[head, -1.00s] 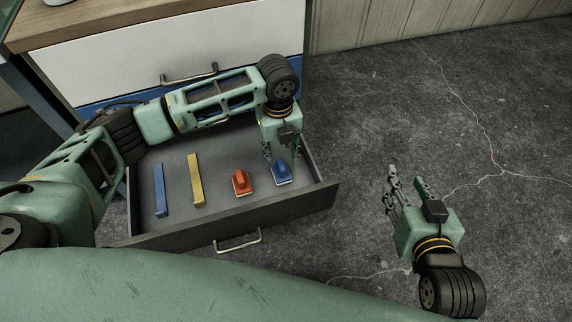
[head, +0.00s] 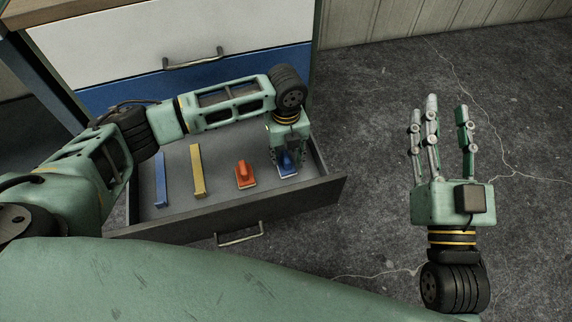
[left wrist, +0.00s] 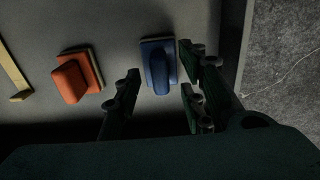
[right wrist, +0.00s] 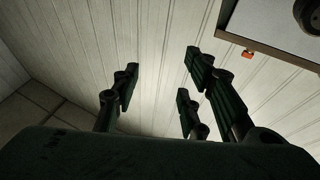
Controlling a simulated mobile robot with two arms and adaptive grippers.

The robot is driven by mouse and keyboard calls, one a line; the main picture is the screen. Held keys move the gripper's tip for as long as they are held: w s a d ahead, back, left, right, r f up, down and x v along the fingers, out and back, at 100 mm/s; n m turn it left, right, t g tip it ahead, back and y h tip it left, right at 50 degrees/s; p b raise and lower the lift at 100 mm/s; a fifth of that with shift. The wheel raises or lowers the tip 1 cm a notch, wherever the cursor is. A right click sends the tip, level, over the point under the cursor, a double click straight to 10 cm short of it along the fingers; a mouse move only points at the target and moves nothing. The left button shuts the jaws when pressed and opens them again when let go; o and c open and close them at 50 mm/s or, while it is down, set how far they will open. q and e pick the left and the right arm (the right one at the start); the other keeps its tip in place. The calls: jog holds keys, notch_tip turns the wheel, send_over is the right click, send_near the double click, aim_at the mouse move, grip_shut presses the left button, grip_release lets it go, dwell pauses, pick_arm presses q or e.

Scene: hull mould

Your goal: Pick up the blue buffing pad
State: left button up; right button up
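The blue buffing pad (head: 287,167) lies in the right part of the open drawer, and it also shows in the left wrist view (left wrist: 158,66). My left gripper (head: 287,155) is low in the drawer at the pad, fingers pointing down. In the left wrist view its open fingers (left wrist: 160,95) stand on either side of the pad, with a gap on the left and the right fingers close to it. The fingers partly hide the pad in the head view. My right gripper (head: 441,125) is open and empty over the floor, right of the drawer.
An orange-red pad (head: 245,175) lies just left of the blue pad. A yellow bar (head: 198,171) and a blue bar (head: 161,180) lie further left. The drawer's right and front walls (head: 290,206) are close to my left gripper. The floor (head: 375,140) at right is clear.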

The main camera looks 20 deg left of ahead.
pick_arm(q)
notch_tip(320, 180, down, 2)
jog(key=shift+b, duration=0.3)
pick_arm(e)
jog(key=r, duration=0.1)
jog(key=s+r+t, duration=0.1)
jog(key=r+t+y, duration=0.1)
jog(key=r, duration=0.1)
jog(key=shift+s, duration=0.4)
pick_arm(q)
grip_shut()
pick_arm(e)
jog(key=shift+f, duration=0.1)
